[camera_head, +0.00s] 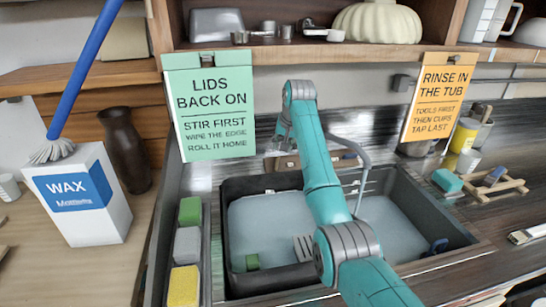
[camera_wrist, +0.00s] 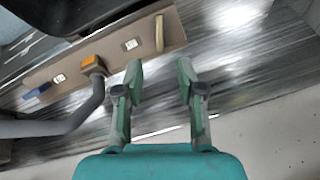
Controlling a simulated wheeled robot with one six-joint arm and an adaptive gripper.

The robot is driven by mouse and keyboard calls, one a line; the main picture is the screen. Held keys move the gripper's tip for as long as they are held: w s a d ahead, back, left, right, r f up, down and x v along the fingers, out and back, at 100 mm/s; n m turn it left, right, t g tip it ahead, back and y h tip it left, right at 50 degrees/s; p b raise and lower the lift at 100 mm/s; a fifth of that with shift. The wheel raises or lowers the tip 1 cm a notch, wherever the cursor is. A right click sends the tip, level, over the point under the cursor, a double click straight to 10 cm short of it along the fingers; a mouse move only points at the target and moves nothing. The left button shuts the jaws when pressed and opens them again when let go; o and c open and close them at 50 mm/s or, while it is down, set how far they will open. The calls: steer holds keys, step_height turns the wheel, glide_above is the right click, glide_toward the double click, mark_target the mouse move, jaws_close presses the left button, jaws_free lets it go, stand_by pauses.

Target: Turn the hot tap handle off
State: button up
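A tan tap plate (camera_wrist: 110,56) crosses the upper left of the wrist view. It bears a blue handle (camera_wrist: 40,90) at one end, an upright tan handle (camera_wrist: 159,33) at the other, and an orange block (camera_wrist: 92,63) by the grey spout (camera_wrist: 90,105). Small white labels on the plate are too small to read, so I cannot tell which handle is hot by label. My gripper (camera_wrist: 159,76) is open and empty, its fingertips apart from the tan handle. In the head view the plate (camera_head: 287,162) and spout (camera_head: 364,168) show behind my arm, which partly hides them.
A double tub (camera_head: 245,195) of pale liquid lies under the spout. Sponges (camera_head: 187,246) line its left side. A wax box (camera_head: 82,195) stands left. Hanging signs (camera_head: 208,105) and a shelf (camera_head: 330,52) are above. A small wooden rack (camera_head: 493,184) stands right.

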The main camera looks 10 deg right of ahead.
mark_target(277, 163)
steer(key=x, duration=1)
steer(key=shift+w+f, duration=0.1)
steer(key=shift+f, duration=0.15)
steer(key=shift+c, duration=0.2)
jaws_close()
